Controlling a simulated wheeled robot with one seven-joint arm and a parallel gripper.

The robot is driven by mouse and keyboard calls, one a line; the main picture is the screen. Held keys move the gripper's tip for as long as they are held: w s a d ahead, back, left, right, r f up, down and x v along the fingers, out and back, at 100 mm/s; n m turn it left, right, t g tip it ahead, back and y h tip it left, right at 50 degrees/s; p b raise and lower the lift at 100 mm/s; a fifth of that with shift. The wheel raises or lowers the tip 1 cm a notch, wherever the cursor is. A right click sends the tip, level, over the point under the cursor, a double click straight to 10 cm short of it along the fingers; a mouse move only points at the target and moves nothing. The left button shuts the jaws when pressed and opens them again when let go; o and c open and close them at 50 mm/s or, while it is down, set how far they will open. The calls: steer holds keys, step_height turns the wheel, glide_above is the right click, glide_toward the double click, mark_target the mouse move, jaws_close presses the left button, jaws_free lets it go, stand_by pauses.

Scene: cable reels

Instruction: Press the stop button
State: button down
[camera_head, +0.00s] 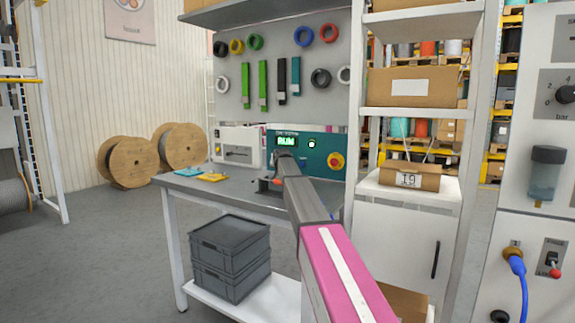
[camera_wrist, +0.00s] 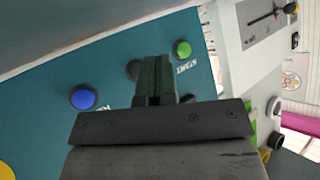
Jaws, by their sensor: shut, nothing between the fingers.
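The teal control panel (camera_head: 319,157) stands at the back of the workbench, with a lit display (camera_head: 286,141) reading RUN. A red round button on a yellow base (camera_head: 336,160) is at its right. In the wrist view, the panel shows a blue button (camera_wrist: 84,97), a green button (camera_wrist: 182,48) beside START lettering, and a dark button (camera_wrist: 133,70) between them, partly hidden behind my fingers. The dark button's label is not visible. My gripper (camera_wrist: 155,62) is shut and empty, pointing at the panel close to the dark button; I cannot tell whether it touches.
The workbench (camera_head: 240,190) holds yellow and blue items at its left. Grey crates (camera_head: 230,255) are stacked below. A shelf unit with a cardboard box (camera_head: 410,87) stands to the right. Wooden reels (camera_head: 130,163) stand on the floor at left, where there is open room.

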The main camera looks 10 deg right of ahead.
steer(key=shift+w+d, duration=1.65)
steer(key=shift+w, duration=0.3)
steer(key=shift+w+d, duration=0.1)
stand_by(0.5)
steer(key=shift+w+d, duration=0.2)
steer(key=shift+w+d, duration=0.25)
steer(key=shift+w, duration=0.1)
stand_by(0.9)
steer(key=shift+s, duration=0.15)
steer(key=shift+s+a, duration=0.5)
stand_by(0.4)
steer(key=shift+s+a, duration=1.65)
steer(key=shift+s, duration=0.25)
